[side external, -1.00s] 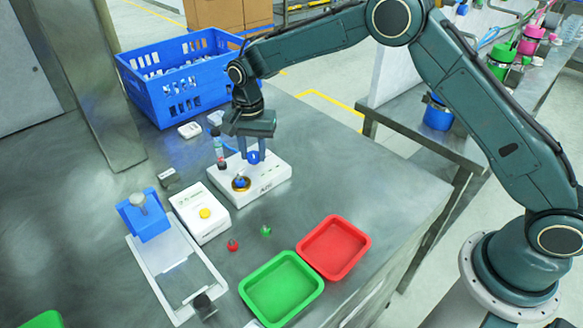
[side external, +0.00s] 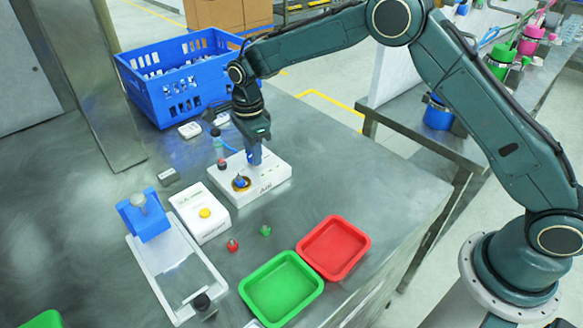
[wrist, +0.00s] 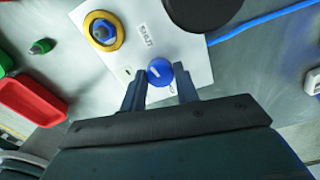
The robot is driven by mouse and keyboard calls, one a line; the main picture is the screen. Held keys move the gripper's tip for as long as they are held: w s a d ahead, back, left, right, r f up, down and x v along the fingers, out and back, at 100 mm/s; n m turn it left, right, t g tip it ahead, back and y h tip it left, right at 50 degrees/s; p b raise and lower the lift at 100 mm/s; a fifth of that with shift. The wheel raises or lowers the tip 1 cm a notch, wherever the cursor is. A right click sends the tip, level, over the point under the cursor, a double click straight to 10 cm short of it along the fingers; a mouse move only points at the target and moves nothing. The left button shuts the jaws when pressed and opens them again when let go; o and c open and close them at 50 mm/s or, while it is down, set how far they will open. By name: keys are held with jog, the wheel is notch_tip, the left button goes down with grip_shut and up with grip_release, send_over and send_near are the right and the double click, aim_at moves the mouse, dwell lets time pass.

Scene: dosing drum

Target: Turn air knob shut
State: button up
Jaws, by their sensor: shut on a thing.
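The air knob (wrist: 159,71) is a round blue knob with a white mark on top. It sits on a white box (side external: 271,180) on the metal table. My gripper (wrist: 162,75) points down over the box, with one finger on each side of the knob, shut on it. In the side view my gripper (side external: 254,157) shows nearly edge-on, and its fingers hide most of the knob.
A brass ring with a blue fitting (side external: 241,183) is on the same box. A dark round object (wrist: 202,8) is close by. A blue crate (side external: 178,101) stands behind. A white box with a yellow button (side external: 205,213), green tray (side external: 262,318) and red tray (side external: 334,278) lie in front.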

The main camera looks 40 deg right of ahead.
jog(key=shift+r+m, duration=0.1)
jog(key=shift+m, duration=0.4)
jog(key=o, duration=1)
jog(key=shift+c, duration=0.2)
notch_tip(320, 180, up, 14)
dwell(0.4)
